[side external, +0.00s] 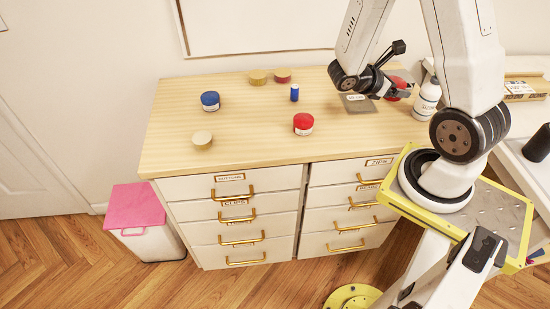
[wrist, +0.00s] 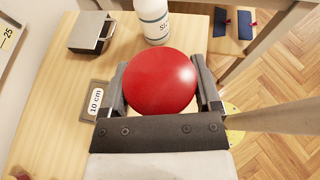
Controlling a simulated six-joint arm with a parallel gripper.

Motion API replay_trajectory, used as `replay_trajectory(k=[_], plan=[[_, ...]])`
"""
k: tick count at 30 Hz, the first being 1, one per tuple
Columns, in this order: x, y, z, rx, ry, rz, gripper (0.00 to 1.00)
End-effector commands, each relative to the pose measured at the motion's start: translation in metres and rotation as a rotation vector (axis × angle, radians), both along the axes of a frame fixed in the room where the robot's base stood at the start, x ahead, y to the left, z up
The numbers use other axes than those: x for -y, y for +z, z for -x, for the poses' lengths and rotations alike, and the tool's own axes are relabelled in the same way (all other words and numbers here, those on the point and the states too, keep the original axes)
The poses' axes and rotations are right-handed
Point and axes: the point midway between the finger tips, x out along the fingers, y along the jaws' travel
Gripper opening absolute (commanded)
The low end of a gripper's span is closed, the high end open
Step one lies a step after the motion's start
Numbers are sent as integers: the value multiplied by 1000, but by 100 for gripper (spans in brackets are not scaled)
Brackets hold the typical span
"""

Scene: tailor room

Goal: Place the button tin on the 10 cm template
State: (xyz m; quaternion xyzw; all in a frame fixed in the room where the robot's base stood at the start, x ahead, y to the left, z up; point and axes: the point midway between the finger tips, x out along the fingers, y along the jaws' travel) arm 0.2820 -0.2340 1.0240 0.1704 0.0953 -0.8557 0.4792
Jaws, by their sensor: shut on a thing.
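My gripper (wrist: 160,83) is shut on a round red-topped tin (wrist: 158,80), which sits between the two fingers; I take it as the button tin. In the side external view my gripper (side external: 391,91) is at the back right of the dresser top, with the red tin (side external: 399,82) partly hidden behind it. The 10 cm template (side external: 357,103) is a flat grey plate on the wood, just left of the gripper. In the wrist view the template (wrist: 95,99) shows its "10 cm" label left of the tin; part is hidden. The tin's height above the surface is unclear.
A white bottle (side external: 427,100) stands close to the right of the held tin. A grey-topped box (wrist: 92,32) shows beyond it. A blue tin (side external: 210,101), another red tin (side external: 303,124), a small blue spool (side external: 294,93) and several small round items stand further left, with bare wood between.

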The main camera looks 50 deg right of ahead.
Motion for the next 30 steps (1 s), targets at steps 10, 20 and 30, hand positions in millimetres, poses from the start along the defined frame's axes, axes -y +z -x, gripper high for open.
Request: replay_trajectory(k=[10, 20, 30], plan=[[18, -13, -21, -1, -1, 1, 17], [49, -34, -58, 0, -1, 1, 17], [71, -66, -85, -2, -1, 0, 17]])
